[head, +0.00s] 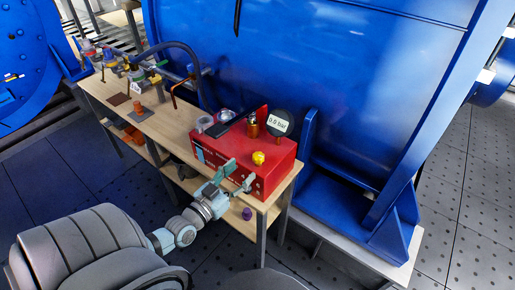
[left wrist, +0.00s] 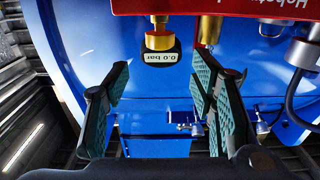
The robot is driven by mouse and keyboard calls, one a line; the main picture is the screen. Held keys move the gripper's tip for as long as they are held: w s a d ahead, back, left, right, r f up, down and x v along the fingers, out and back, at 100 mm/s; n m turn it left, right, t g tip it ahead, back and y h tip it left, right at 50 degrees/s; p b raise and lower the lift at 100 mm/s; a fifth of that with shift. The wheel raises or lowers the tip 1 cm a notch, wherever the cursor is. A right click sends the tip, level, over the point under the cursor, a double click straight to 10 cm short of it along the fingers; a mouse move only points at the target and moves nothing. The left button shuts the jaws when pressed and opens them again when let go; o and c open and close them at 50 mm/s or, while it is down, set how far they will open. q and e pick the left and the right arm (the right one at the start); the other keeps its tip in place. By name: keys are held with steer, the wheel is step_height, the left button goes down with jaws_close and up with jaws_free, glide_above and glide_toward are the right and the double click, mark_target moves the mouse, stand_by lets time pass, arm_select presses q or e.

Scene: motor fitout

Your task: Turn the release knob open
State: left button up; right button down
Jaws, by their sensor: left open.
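The yellow knob (head: 258,158) sits on the top front of the red box (head: 269,183), near the bench's right end. My right gripper is not in view.
A brass fitting (head: 252,123) stands beside the gauge. Left of the box are a grey cup (head: 204,123) and a dark flat item. Several tools stand further left on the wooden bench (head: 172,128). A large blue housing (head: 330,70) rises close behind. A purple piece (head: 247,213) is below the box.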

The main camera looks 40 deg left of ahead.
mark_target(258, 155)
arm_select(q)
steer(key=w, duration=0.2)
steer(key=w+b, duration=0.1)
steer(key=w, duration=0.2)
steer(key=w+b, duration=0.1)
steer(key=w, duration=0.2)
steer(key=shift+w+a+f, duration=0.1)
steer(key=shift+w+f, duration=0.15)
steer(key=shift+w+r+b, duration=0.1)
steer(key=shift+w+b, duration=0.2)
steer(key=shift+w, duration=0.15)
steer(key=c, duration=1.2)
steer(key=n+y+p, duration=0.1)
steer(key=y+p, duration=0.1)
steer(key=p, duration=0.2)
steer(key=r+n+y+p, duration=0.1)
steer(key=y+p, duration=0.1)
steer(key=p, duration=0.3)
steer(key=shift+n+g, duration=0.3)
steer(key=shift+f+y+p, duration=0.1)
steer(key=shift+y+p, duration=0.2)
steer(key=shift+p, duration=0.3)
steer(key=shift+f+n, duration=0.2)
steer(key=shift+n, duration=0.1)
steer(key=shift+f, duration=0.15)
